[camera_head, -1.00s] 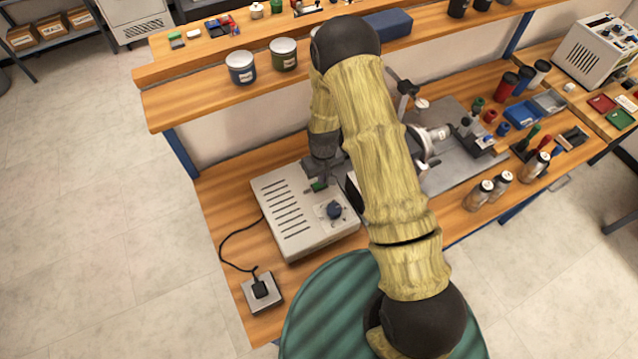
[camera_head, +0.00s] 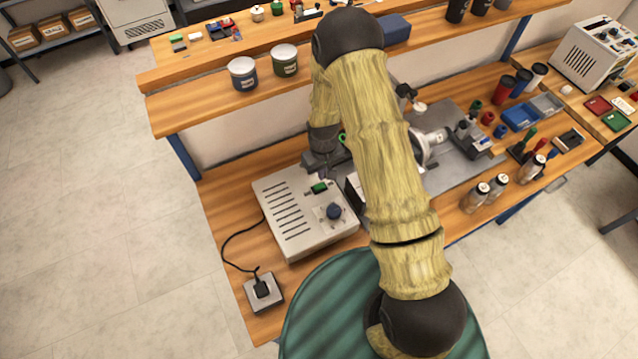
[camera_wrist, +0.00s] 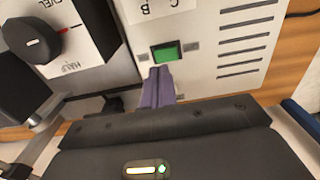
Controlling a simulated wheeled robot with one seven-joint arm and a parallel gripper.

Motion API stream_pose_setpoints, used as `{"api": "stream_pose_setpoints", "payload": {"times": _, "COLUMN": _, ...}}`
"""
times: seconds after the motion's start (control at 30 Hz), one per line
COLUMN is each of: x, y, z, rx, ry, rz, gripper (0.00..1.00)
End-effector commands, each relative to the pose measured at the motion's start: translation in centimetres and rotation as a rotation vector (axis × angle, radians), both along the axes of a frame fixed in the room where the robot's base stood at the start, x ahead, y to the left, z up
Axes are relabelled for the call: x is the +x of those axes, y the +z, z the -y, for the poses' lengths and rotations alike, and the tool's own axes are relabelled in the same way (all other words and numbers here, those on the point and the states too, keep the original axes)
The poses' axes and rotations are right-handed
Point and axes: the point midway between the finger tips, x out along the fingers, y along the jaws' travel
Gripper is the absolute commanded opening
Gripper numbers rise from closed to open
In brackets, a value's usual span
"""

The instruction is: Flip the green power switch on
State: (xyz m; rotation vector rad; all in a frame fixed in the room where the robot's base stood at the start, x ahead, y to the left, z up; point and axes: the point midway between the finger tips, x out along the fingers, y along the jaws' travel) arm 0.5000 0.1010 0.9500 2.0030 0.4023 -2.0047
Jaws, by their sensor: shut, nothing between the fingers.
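The green power switch (camera_head: 319,187) sits on top of the pale grey power box (camera_head: 280,218), near its upper right edge. In the wrist view the green switch (camera_wrist: 165,53) is in a dark frame, near the middle top. My gripper (camera_wrist: 160,72) is shut and empty, its fingertips just short of the switch's near edge. In the head view my gripper (camera_head: 325,175) is above the box's back edge, right behind the switch. I cannot tell whether the fingertips touch the switch, nor which way the rocker is tipped.
A laser rig (camera_head: 432,140) stands to the right.

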Motion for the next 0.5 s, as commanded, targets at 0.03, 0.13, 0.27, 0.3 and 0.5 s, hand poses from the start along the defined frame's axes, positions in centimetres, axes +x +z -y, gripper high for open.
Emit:
{"api": "stream_pose_setpoints", "payload": {"times": 0.03, "x": 0.0, "y": 0.6, "z": 0.0, "rx": 0.000, "ry": 0.000, "rz": 0.000, "gripper": 0.00}}
{"api": "stream_pose_setpoints", "payload": {"times": 0.13, "x": 0.0, "y": 1.2, "z": 0.0, "rx": 0.000, "ry": 0.000, "rz": 0.000, "gripper": 0.00}}
{"api": "stream_pose_setpoints", "payload": {"times": 0.27, "x": 0.0, "y": 2.0, "z": 0.0, "rx": 0.000, "ry": 0.000, "rz": 0.001, "gripper": 0.00}}
{"api": "stream_pose_setpoints", "payload": {"times": 0.3, "x": 0.0, "y": 2.3, "z": 0.0, "rx": 0.001, "ry": -0.001, "rz": 0.002, "gripper": 0.00}}
{"api": "stream_pose_setpoints", "payload": {"times": 0.5, "x": 0.0, "y": 2.8, "z": 0.0, "rx": 0.000, "ry": -0.001, "rz": 0.001, "gripper": 0.00}}
